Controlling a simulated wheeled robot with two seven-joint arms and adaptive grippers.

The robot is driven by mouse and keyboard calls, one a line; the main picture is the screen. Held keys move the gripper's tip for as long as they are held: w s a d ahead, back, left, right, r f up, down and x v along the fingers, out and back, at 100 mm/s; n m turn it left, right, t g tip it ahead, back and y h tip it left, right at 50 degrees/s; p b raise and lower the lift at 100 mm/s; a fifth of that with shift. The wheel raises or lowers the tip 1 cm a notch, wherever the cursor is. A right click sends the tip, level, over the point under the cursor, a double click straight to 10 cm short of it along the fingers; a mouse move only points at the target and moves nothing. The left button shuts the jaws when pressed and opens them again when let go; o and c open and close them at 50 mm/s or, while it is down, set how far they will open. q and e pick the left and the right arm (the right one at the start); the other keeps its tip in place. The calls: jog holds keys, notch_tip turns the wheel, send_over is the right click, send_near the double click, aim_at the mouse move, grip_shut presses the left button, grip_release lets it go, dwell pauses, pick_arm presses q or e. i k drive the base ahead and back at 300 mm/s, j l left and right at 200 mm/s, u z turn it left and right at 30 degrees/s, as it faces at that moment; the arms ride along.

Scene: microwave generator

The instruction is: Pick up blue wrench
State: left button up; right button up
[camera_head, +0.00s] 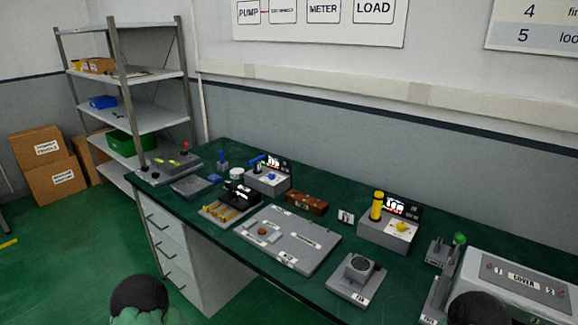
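Two small blue items on the green workbench (330,283) could be the blue wrench, but they are too small to tell. One is an upright blue piece (222,159) near the back left of the bench. The other is a blue part (257,162) on top of a grey box with a display. Neither of my grippers shows. Only dark rounded parts of my own arms show at the bottom left and bottom right edges.
A grey flat panel (287,240), a yellow cylinder (377,205) on a second display box, a brown box (306,202), a fan unit (357,278) and a large cover unit (515,285) crowd the bench. A shelf (135,75) stands at left.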

aim_at(258, 165)
jog(key=i+j+z, duration=0.3)
jog(key=j+z, duration=0.3)
jog(key=i+j+z, duration=0.15)
jog(key=j+z, duration=0.15)
jog(key=j, duration=0.2)
